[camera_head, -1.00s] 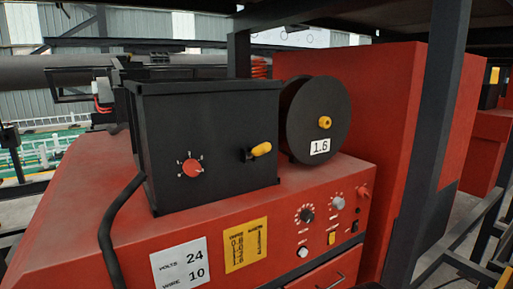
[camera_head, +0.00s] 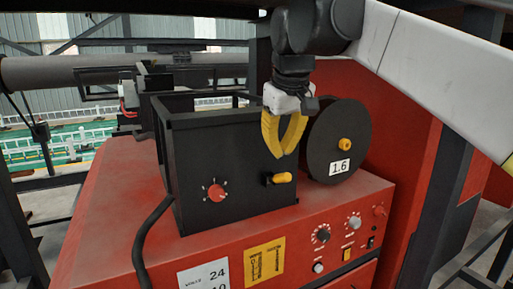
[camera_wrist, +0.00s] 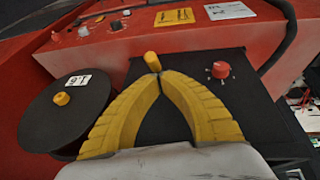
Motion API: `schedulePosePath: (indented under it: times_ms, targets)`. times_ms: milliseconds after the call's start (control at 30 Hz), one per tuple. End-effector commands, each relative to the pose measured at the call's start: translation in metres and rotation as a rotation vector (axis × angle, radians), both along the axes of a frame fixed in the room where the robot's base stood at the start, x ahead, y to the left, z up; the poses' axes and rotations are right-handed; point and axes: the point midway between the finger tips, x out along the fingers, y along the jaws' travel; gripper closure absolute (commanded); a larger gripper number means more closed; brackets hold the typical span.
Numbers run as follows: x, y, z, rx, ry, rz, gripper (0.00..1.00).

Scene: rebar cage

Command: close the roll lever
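The roll lever (camera_head: 282,178) is a small yellow-tipped handle on the front face of the black box (camera_head: 236,206). In the wrist view the lever (camera_wrist: 151,62) shows just beyond my fingertips. My gripper (camera_head: 284,156) has two curved yellow fingers pointing down, just above the lever in the head view. Its fingertips (camera_wrist: 155,73) meet, with nothing visible between them. A small gap seems to lie between tips and lever in the head view; contact cannot be told from the wrist view.
A black reel (camera_head: 336,150) marked 1.6 stands close right of the lever. A red dial (camera_head: 216,193) is on the box to the left. The red machine (camera_head: 105,225) carries knobs and labels below. A dark post (camera_head: 440,190) stands at the right.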

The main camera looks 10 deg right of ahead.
Motion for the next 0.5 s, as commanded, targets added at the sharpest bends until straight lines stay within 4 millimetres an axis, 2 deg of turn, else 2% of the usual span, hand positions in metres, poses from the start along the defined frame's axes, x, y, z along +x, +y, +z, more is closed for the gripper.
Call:
schedulePosePath:
  times_ms: [33,200,333,500]
  targets:
    - [0.011,0.002,0.023,-0.009,0.013,0.015,1.0]
    - [0.031,0.004,0.059,-0.034,0.052,0.056,1.0]
    - [0.036,0.006,0.069,-0.045,0.067,0.072,1.0]
    - [0.037,0.006,0.071,-0.048,0.07,0.076,1.0]
